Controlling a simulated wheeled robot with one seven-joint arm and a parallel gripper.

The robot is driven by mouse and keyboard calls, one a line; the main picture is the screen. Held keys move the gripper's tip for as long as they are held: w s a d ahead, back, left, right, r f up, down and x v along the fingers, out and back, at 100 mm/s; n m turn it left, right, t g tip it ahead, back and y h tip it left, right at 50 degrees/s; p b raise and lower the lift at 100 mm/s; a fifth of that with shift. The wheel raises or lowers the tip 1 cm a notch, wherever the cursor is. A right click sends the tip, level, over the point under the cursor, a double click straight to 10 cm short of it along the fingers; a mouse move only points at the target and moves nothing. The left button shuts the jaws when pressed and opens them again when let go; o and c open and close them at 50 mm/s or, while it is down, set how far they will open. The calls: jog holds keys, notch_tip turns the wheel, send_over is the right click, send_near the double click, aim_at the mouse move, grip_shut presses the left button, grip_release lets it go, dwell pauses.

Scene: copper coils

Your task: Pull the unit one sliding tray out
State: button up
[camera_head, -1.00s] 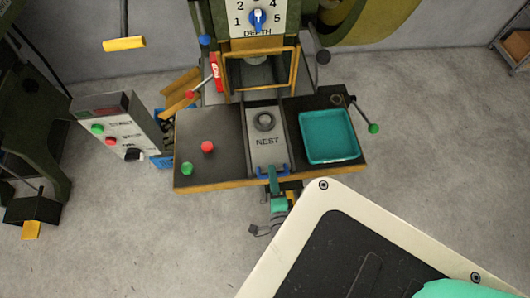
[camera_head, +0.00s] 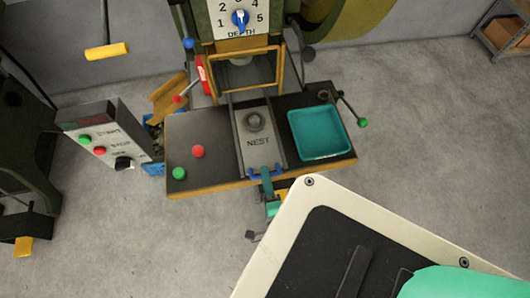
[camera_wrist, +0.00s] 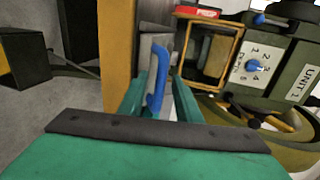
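The sliding tray (camera_head: 258,156) is a grey plate marked NEST, with a round ring on it, lying between rails on the dark bench top of the press. Its blue handle (camera_head: 266,172) is at the front edge of the bench. The handle also shows in the wrist view (camera_wrist: 157,78), where the press carries a UNIT 1 label. My gripper (camera_head: 267,184) has teal fingers and is at the handle. In the wrist view my gripper (camera_wrist: 163,88) is open, with a finger on each side of the handle. Whether the fingers touch it is hard to tell.
A teal bin (camera_head: 319,134) sits right of the tray. Red (camera_head: 198,151) and green (camera_head: 179,173) buttons are on its left. A yellow guard frame (camera_head: 245,72) stands behind it. A control box (camera_head: 107,140) is at left. The floor in front-left is clear.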

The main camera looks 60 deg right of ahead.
jog(key=v, duration=0.9)
jog(key=shift+a, duration=0.2)
jog(key=shift+s, duration=0.1)
jog(key=w+a+r+n+t+y, duration=0.1)
jog(key=a+r+n+y, duration=0.3)
jog(key=a+n, duration=0.7)
jog(key=w+a+r+n+t+y, duration=0.1)
jog(key=a+r+n+t+y, duration=0.2)
jog(key=a+n+y, duration=0.4)
jog(key=a+n+t, duration=0.1)
jog(key=a+n, duration=0.3)
jog(key=n, duration=0.5)
jog(key=shift+a+r+n+y, duration=0.3)
jog(key=shift+r+n, duration=0.05)
jog(key=shift+n, duration=0.05)
jog(key=shift+w, duration=0.1)
jog(key=shift+d, duration=0.15)
